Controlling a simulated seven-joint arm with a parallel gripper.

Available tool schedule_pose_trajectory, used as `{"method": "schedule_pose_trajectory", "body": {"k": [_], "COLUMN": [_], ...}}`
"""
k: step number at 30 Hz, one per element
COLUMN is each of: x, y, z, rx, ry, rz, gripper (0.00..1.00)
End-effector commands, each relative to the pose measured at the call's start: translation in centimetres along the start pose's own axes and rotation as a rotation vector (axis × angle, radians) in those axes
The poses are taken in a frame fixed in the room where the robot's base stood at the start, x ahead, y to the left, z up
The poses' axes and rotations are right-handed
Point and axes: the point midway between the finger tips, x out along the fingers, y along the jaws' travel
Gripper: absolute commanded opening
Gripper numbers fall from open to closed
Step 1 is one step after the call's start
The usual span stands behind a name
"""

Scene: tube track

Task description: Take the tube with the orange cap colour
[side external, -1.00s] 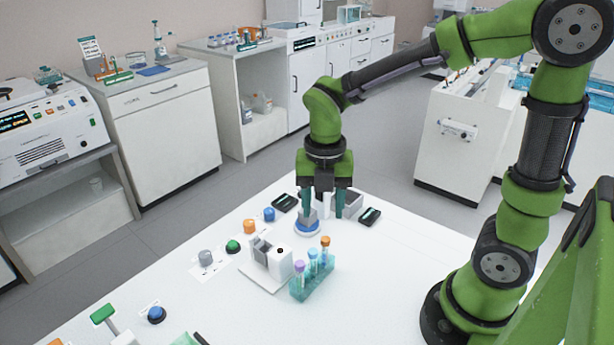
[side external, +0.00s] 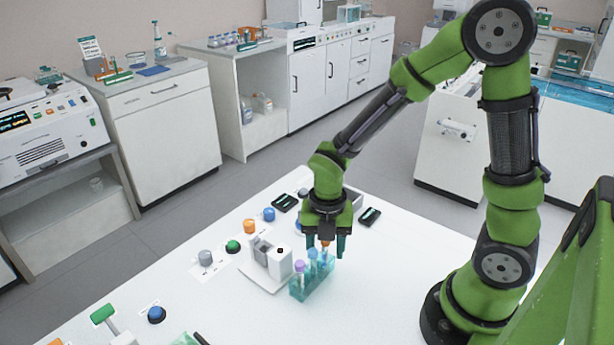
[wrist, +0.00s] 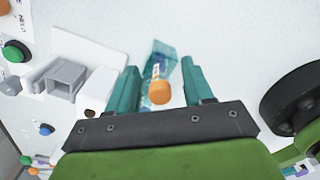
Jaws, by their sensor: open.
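The tube with the orange cap (wrist: 159,92) stands at one end of a clear teal rack (side external: 314,283). In the side view its orange cap (side external: 325,243) shows between my fingers. My gripper (side external: 325,250) points down over that end of the rack, open, with one teal finger on each side of the tube. In the wrist view the cap lies between the fingers of my gripper (wrist: 170,85), apart from both. Two other tubes, one with a purple cap (side external: 299,265) and one with a blue cap (side external: 312,253), stand in the same rack.
A white and grey device (side external: 273,258) stands just left of the rack. Several coloured buttons, such as a green one (side external: 233,246), and dark boxes such as (side external: 370,217) the right-hand dark box lie around it. The white table in front of the rack is clear.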

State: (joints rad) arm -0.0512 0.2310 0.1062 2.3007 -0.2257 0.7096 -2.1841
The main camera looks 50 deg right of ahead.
Motion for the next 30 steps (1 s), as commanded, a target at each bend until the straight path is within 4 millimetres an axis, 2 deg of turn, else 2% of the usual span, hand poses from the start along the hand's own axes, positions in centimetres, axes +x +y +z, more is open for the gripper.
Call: {"method": "schedule_pose_trajectory", "body": {"k": [2,9,12,19,22,30], "x": [0.0,-0.1,-0.1,-0.1,-0.8,-6.0], "y": [0.0,0.0,0.0,0.0,0.1,0.1], "z": [0.0,0.0,0.0,0.0,0.0,0.1], "rx": [0.000,0.000,0.000,0.000,0.001,0.001], "ry": [0.000,0.000,0.000,0.000,-0.001,-0.004], "rz": [0.000,0.000,0.000,0.000,0.002,0.006], "gripper": [0.51,0.16,0.04,0.04,0.04,0.04]}}
